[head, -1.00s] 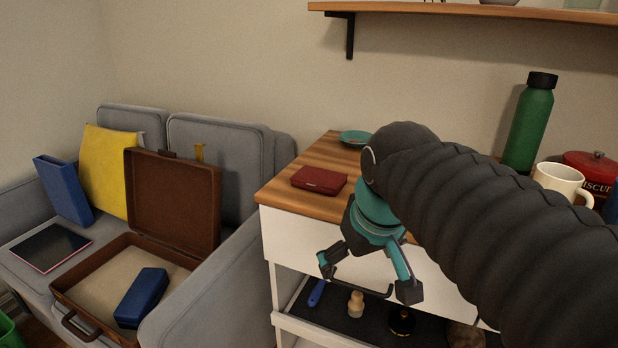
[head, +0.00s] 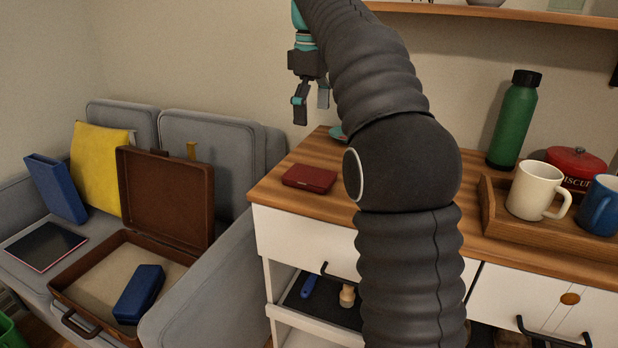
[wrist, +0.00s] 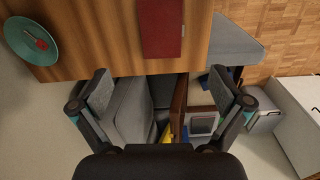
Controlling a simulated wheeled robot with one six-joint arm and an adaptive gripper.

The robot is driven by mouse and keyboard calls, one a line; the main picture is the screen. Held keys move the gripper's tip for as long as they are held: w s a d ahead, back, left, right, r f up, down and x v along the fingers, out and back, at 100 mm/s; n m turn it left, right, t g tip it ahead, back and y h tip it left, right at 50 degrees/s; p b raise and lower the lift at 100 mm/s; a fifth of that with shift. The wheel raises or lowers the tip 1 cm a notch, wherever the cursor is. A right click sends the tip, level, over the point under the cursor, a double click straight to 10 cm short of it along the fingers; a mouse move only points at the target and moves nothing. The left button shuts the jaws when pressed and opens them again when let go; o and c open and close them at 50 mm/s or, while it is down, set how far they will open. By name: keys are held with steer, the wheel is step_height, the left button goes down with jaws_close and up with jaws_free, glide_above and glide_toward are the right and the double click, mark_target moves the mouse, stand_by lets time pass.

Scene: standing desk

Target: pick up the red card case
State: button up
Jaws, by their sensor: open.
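The red card case (head: 309,178) lies flat and shut on the wooden desk top (head: 276,192), near its left end. In the wrist view the card case (wrist: 161,28) shows at the top, partly cut off by the frame edge. My gripper (head: 311,112) is raised above the back of the desk, fingers pointing down, apart from the case. In the wrist view my gripper (wrist: 160,97) has its two fingers wide apart with nothing between them.
A teal dish (wrist: 30,40) lies behind the case, partly hidden by my arm in the head view. A wooden tray (head: 492,212) with mugs (head: 535,190) and a green bottle (head: 513,122) stand to the right. A sofa with an open briefcase (head: 166,205) is left.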

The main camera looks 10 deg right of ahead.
steer(key=b, duration=0.3)
glide_above(310, 174)
steer(key=f, duration=0.8)
steer(key=shift+d+f, duration=0.2)
steer(key=shift+f, duration=0.15)
steer(key=shift+a+f+b, duration=0.15)
steer(key=shift+f+b, duration=0.25)
steer(key=shift+f, duration=0.9)
steer(key=shift+a+f+b, duration=0.1)
steer(key=shift+f+b, duration=0.3)
steer(key=shift+f, duration=0.85)
steer(key=c, duration=1.1)
